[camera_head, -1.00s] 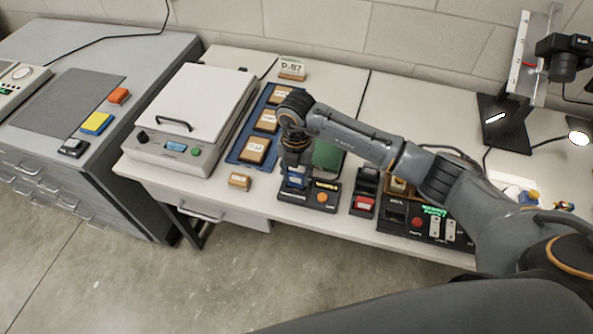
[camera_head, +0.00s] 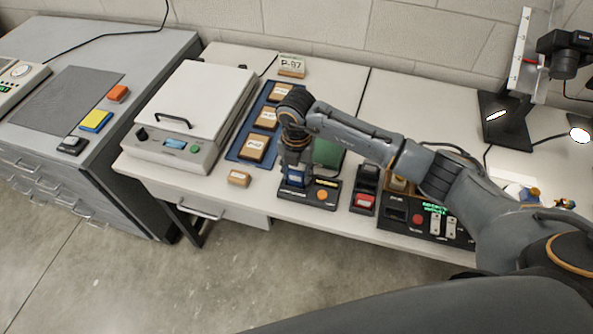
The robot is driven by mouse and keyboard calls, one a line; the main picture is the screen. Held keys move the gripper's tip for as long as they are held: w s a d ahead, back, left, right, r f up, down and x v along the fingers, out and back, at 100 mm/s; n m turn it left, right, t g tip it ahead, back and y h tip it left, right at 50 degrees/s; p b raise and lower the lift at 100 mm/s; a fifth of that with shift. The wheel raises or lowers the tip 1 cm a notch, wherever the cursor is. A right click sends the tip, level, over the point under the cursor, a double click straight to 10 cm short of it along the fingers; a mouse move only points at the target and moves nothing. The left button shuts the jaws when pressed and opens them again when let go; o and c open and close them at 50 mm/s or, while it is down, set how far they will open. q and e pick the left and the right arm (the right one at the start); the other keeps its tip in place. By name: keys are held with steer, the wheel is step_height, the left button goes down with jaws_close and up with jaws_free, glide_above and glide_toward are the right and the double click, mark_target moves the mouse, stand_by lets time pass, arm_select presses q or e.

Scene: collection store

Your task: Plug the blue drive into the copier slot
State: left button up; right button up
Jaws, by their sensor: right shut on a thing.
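The blue drive (camera_head: 296,181) is at the left part of the black copier (camera_head: 321,203), which has an orange button and a yellow label. My right gripper (camera_head: 295,170) points down and is shut on the drive from above. The drive stands upright at the slot area. The gripper hides its top, and I cannot tell how deep it sits in the slot. My left gripper is not in view.
A black holder with a red item (camera_head: 363,202) and a control box (camera_head: 416,219) stand right of the copier. A blue tray (camera_head: 237,150) with wooden blocks lies behind left. A loose wooden block (camera_head: 239,178) and a white-lidded press (camera_head: 197,110) are to the left.

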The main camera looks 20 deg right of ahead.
mark_target(297, 171)
steer(key=shift+f+b, duration=0.45)
steer(key=shift+f, duration=0.15)
stand_by(0.4)
steer(key=o, duration=0.9)
steer(key=shift+c, duration=0.2)
steer(key=shift+r+p, duration=4.15)
steer(key=shift+r, duration=1.4)
